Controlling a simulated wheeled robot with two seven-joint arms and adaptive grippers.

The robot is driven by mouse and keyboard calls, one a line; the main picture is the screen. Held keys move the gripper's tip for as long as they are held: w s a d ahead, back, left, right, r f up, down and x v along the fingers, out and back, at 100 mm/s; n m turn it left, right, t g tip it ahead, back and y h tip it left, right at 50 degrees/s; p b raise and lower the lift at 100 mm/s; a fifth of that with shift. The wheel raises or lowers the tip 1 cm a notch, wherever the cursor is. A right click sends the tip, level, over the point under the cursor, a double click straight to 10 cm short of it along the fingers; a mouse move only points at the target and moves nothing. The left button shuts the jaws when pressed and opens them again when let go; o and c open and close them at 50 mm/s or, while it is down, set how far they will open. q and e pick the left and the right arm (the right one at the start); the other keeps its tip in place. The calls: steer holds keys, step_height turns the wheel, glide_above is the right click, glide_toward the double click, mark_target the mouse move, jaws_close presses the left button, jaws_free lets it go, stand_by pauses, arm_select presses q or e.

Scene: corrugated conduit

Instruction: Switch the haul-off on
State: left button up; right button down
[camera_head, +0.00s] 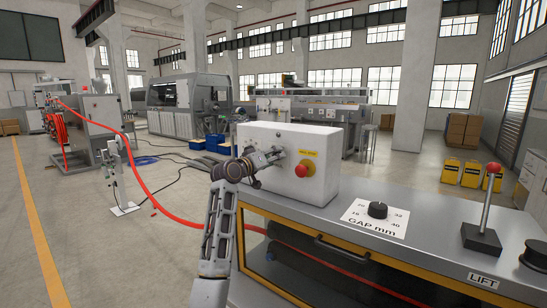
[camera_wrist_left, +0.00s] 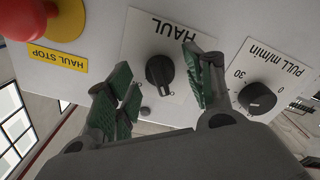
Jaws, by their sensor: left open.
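The white haul-off control box (camera_head: 262,134) stands on the grey machine top. In the left wrist view, its face has a HAUL plate (camera_wrist_left: 153,34) with a black rotary knob (camera_wrist_left: 159,76). My left gripper (camera_head: 277,155) is at the front of this box; in the left wrist view (camera_wrist_left: 156,67) its green-padded fingers are open, one on each side of the knob. I see no clear contact with the knob. I cannot read its switch position, as fingers cover part of the plate. My right gripper is not in view.
A red stop button (camera_head: 302,169) is beside the gripper. A PULL m/min dial (camera_wrist_left: 257,98) lies right of the HAUL knob in the wrist view. A GAP mm dial (camera_head: 377,209) and red-topped lever (camera_head: 487,205) stand on the machine. Red conduit (camera_head: 178,203) runs in from the left.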

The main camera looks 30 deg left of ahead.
arm_select(q)
steer(key=shift+w, duration=0.35)
steer(key=c, duration=1)
steer(key=shift+c, duration=0.2)
